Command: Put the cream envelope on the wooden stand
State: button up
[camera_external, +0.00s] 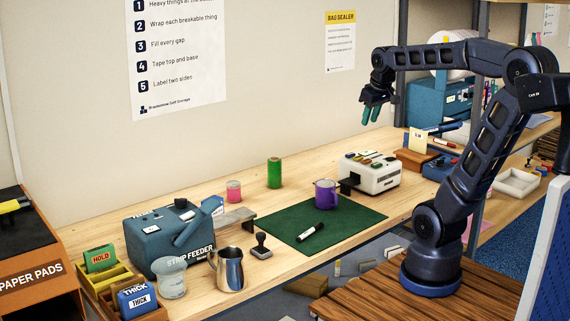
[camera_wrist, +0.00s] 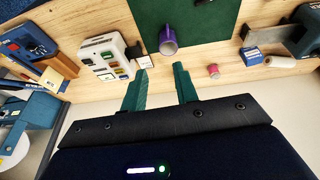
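A brown wooden block (camera_external: 413,160) that looks like the wooden stand is on the bench right of the white machine; it also shows at the left of the wrist view (camera_wrist: 65,66). A small cream upright piece with dark print (camera_external: 418,141) shows at this block; I cannot tell whether it is the cream envelope or a label. A pale yellow flat piece (camera_wrist: 52,79) is beside the block in the wrist view. My gripper (camera_external: 373,111) is high above the back of the bench, with its teal fingers (camera_wrist: 161,88) apart and nothing between them.
A white machine (camera_external: 369,176) stands left of the block. Green (camera_external: 274,172) and pink (camera_external: 233,190) spools stand behind. A blue strip feeder (camera_external: 160,245) is at the left.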

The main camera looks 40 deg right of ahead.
jog(key=s+a+f, duration=0.4)
jog(key=s+f, duration=0.1)
jog(key=s, duration=0.4)
jog(key=shift+a+f+t+y, duration=0.2)
jog(key=shift+a+t+y, duration=0.1)
jog(key=shift+a+t, duration=0.1)
